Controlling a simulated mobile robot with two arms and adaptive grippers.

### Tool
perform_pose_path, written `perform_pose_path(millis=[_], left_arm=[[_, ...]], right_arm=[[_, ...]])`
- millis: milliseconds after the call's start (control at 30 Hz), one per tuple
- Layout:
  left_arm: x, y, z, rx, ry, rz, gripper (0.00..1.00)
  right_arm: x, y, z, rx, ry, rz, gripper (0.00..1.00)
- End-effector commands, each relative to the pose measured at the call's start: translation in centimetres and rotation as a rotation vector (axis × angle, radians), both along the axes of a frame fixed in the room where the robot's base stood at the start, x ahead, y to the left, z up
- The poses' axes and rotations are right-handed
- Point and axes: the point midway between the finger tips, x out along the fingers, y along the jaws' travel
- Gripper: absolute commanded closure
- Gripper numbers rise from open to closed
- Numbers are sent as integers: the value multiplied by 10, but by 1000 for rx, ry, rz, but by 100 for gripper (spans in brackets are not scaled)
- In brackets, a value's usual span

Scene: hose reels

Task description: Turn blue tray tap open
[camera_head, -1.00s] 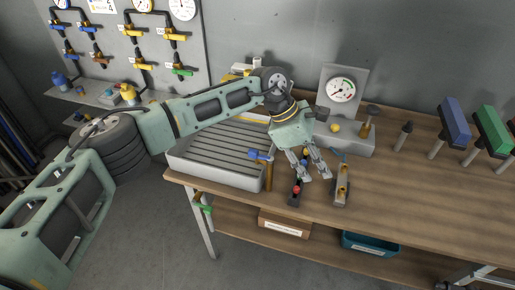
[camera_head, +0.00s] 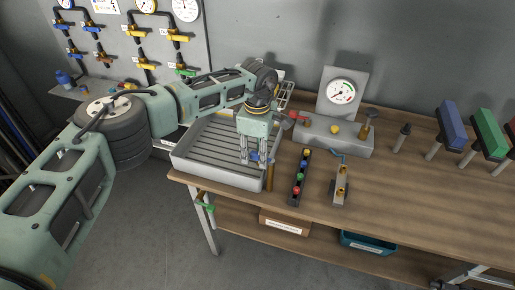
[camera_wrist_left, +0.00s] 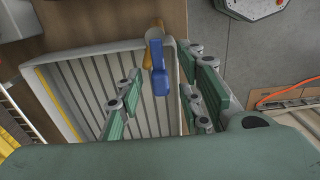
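The blue tray tap has a blue lever (camera_head: 262,158) on a brass post (camera_head: 269,178) at the right front corner of the grey ribbed tray (camera_head: 180,165). My left gripper (camera_head: 250,161) points down over that corner, its fingertips at the lever and partly hiding it. In the left wrist view the blue lever (camera_wrist_left: 161,80) lies between the two green-padded fingers, with a gap on both sides. The gripper is open and holds nothing. Contact with the lever cannot be told. The right gripper is not in view.
A strip with coloured knobs (camera_head: 299,180) and a brass fitting on a block (camera_head: 341,186) lie right of the tap. A gauge stand (camera_head: 341,95) is behind them. Blue and green handles (camera_head: 454,124) stand at the right. The bench front at right is clear.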

Motion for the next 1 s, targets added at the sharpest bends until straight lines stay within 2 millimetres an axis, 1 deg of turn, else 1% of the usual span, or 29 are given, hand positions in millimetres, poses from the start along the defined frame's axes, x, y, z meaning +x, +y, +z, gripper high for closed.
perform_pose_path(millis=[233,633,1000], left_arm=[[0,0,-1,0,-1,0,66],[0,0,-1,-1,-1,0,100],[-1,0,-2,-1,-1,23,100]], right_arm=[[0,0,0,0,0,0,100],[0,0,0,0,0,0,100],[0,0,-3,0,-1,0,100]])
